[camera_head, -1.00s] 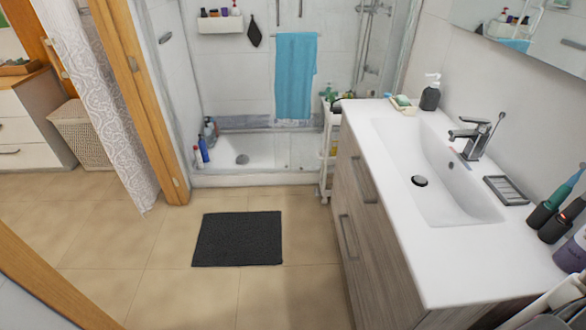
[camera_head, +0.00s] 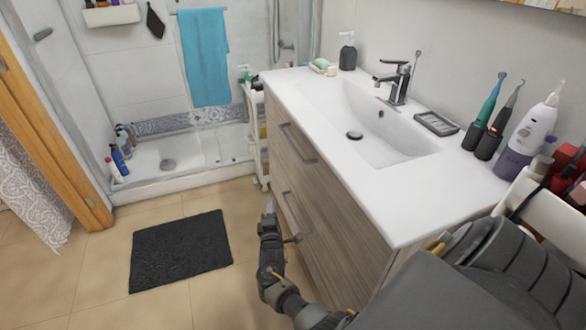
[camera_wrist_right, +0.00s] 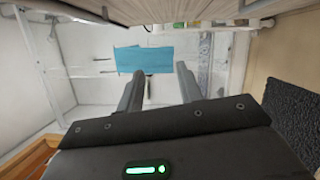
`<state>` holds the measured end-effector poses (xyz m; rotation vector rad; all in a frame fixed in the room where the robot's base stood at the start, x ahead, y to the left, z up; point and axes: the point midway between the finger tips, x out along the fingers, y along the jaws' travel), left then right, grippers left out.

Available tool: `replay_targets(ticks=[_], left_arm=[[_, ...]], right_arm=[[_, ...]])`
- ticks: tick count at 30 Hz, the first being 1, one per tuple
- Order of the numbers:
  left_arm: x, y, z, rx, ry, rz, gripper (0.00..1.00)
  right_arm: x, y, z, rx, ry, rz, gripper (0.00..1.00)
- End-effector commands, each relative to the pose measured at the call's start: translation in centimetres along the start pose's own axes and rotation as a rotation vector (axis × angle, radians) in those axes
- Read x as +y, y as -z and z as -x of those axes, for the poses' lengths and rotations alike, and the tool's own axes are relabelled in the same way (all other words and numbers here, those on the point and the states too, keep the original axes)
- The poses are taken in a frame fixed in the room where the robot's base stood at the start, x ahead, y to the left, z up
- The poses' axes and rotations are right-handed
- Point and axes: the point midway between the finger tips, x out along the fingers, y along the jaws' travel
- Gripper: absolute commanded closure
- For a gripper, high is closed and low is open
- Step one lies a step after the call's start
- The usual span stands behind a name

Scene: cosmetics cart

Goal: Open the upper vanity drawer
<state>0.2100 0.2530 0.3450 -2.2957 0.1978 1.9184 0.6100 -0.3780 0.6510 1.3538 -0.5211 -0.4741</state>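The vanity (camera_head: 345,215) has a wood-grain front with two drawers, both looking closed. The upper drawer's grey bar handle (camera_head: 298,143) is in plain view below the white counter. The lower drawer's handle (camera_head: 289,212) is lower down. My right gripper (camera_head: 269,207) is in front of the lower part of the vanity, just left of the lower handle in the head view and below the upper handle. In the right wrist view its two fingers (camera_wrist_right: 161,75) are apart with nothing between them. My left gripper is not in view.
The white counter with its basin (camera_head: 370,125) carries a tap, soap dish and bottles near the wall. A white cart (camera_head: 254,135) stands beyond the vanity. A dark mat (camera_head: 180,250) lies on the tiled floor. A blue towel (camera_head: 204,58) hangs at the shower.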

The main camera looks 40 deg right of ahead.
Motion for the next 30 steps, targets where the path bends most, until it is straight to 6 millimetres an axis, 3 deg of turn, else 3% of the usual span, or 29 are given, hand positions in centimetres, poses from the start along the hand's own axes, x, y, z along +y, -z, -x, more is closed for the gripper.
replay_targets(ticks=[1, 3, 6, 9, 19, 30], left_arm=[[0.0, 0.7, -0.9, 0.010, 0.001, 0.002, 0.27], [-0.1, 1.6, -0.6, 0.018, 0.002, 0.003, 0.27], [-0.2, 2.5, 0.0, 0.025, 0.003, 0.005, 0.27], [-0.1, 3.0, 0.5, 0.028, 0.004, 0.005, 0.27], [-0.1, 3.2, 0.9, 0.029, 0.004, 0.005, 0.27], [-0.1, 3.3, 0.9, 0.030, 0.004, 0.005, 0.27]], right_arm=[[2.1, -0.7, -1.5, -0.087, -0.078, 0.071, 0.64], [5.5, -2.2, -2.7, -0.203, -0.144, 0.177, 0.64], [8.9, -4.0, -3.4, -0.337, -0.189, 0.288, 0.64], [10.8, -5.2, -3.6, -0.419, -0.201, 0.355, 0.64], [12.1, -6.2, -4.5, -0.458, -0.204, 0.391, 0.64], [13.8, -8.8, -10.2, -0.458, -0.204, 0.391, 0.64]])
